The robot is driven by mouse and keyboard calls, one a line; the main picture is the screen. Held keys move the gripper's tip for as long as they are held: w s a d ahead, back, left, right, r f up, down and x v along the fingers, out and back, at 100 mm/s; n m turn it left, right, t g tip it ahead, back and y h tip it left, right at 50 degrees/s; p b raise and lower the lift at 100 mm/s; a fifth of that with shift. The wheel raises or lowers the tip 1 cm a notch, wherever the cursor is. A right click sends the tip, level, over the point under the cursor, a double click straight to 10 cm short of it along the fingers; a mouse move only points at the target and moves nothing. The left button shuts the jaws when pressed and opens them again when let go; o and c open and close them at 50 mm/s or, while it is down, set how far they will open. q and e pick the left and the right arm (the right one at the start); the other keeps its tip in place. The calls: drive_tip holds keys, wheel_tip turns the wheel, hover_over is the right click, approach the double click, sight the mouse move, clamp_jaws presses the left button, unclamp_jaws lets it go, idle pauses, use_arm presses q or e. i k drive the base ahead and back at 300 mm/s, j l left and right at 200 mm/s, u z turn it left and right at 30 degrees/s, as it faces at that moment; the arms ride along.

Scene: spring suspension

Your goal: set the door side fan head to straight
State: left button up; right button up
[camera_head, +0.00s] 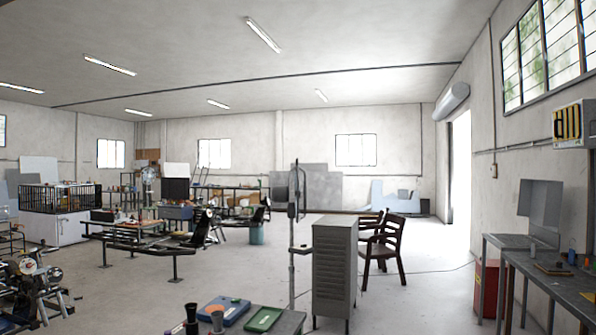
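A dark pedestal fan head (295,191) stands in the middle of the room, on a thin upright pole (291,275). It is seen nearly edge-on, so its grille shows as a narrow upright shape. Another round fan head (148,175) shows far back on the left, facing more toward me. The bright open doorway (461,170) is in the right wall, and the middle fan is the nearer of the two to it. Neither of my grippers is in view. The foot of the middle fan's pole is hidden behind the near table.
A grey drawer cabinet (335,268) stands right of the fan pole, with wooden chairs (383,246) behind it. A near table (285,322) with green and blue trays is at the bottom. A workbench (545,275) lines the right wall. Floor between the chairs and bench is mostly clear.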

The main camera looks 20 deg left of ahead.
sight(279, 195)
drive_tip(key=z, duration=0.15)
drive_tip(key=i+z, duration=0.15)
drive_tip(key=i, duration=1.25)
drive_tip(key=i+u, duration=0.15)
drive_tip(key=i, duration=1)
drive_tip(key=i+u, duration=0.2)
drive_tip(key=i, duration=0.95)
drive_tip(key=i+j+u, duration=0.1)
drive_tip(key=i+u, duration=0.3)
drive_tip(key=i, duration=0.15)
drive_tip(key=i+l+u, duration=0.1)
drive_tip(key=i+u, duration=0.35)
drive_tip(key=i, duration=0.15)
drive_tip(key=i+l+u, duration=0.4)
drive_tip(key=i, duration=0.15)
drive_tip(key=j, duration=0.1)
